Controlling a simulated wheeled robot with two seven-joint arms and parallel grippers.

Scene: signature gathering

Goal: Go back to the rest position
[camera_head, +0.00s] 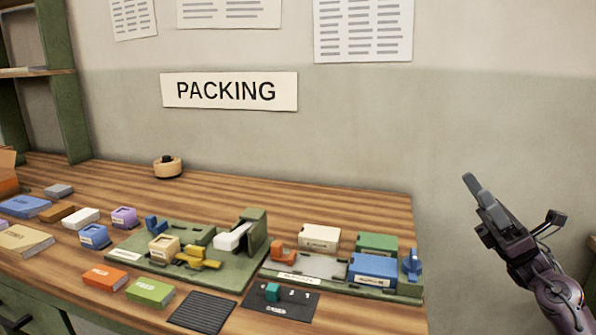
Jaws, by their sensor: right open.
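My right gripper (476,192) is raised in the air at the right of the head view, beyond the right end of the wooden table (350,204). Its fingers point up and to the left, apart from everything on the table, and nothing shows between them. Part of my right arm shows below it at the lower right. My left gripper is not in view.
A green board (135,254) with blue, cream and yellow parts and a second board (405,289) with several blocks stand on the table. An orange block (105,277), a green block (150,291) and a dark ribbed mat (202,312) lie in front.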

